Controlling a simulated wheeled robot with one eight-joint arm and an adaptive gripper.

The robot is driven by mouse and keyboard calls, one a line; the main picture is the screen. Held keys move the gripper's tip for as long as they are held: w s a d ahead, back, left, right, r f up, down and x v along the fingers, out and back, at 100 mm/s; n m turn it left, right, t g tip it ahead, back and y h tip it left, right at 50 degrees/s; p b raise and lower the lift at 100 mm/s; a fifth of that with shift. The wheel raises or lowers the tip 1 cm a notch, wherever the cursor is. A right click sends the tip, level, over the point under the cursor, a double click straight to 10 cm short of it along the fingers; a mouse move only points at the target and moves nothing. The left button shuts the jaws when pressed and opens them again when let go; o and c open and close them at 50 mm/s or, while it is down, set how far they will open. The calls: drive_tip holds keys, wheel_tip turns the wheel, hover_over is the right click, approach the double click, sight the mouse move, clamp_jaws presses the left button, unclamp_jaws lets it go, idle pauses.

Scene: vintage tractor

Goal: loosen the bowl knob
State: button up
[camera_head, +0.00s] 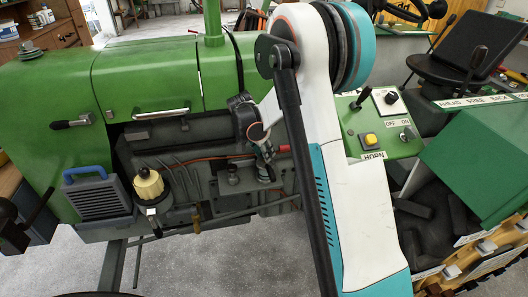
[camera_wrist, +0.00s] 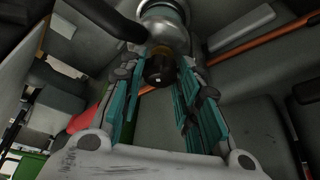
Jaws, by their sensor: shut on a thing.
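The bowl knob (camera_wrist: 158,72) is a small dark round piece with a light spot at its centre, in the upper middle of the wrist view. It sits below a brass-coloured ring and a grey metal bowl (camera_wrist: 163,22). My gripper (camera_wrist: 161,62) has its teal-and-grey fingers on either side of the knob, shut on it at the tips. In the head view my gripper (camera_head: 266,158) is at the tractor's engine side, below the green hood. My own arm and wrist partly cover that spot, and I cannot make out the knob there.
An orange pipe (camera_wrist: 262,45) runs close behind the fingers. A cream-topped canister (camera_head: 149,186) and a blue-handled grey box (camera_head: 98,194) stand left on the engine side. A green switch panel (camera_head: 384,135) is to the right. Grey floor (camera_head: 190,262) is open below.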

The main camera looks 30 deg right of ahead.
drive_tip(key=n+t, duration=0.1)
drive_tip(key=n, duration=0.2)
drive_tip(key=shift+s+d+n+y, duration=0.1)
drive_tip(key=shift+s+n+y, duration=0.05)
drive_tip(key=shift+n+y, duration=0.2)
drive_tip(key=shift+s+n+t+y, duration=0.1)
drive_tip(key=shift+n+t+y, duration=0.55)
drive_tip(key=shift+n, duration=1.2)
drive_tip(key=o, duration=0.8)
drive_tip(key=shift+r, duration=0.1)
drive_tip(key=v, duration=1.1)
drive_tip(key=shift+s+r, duration=0.2)
drive_tip(key=shift+r, duration=0.05)
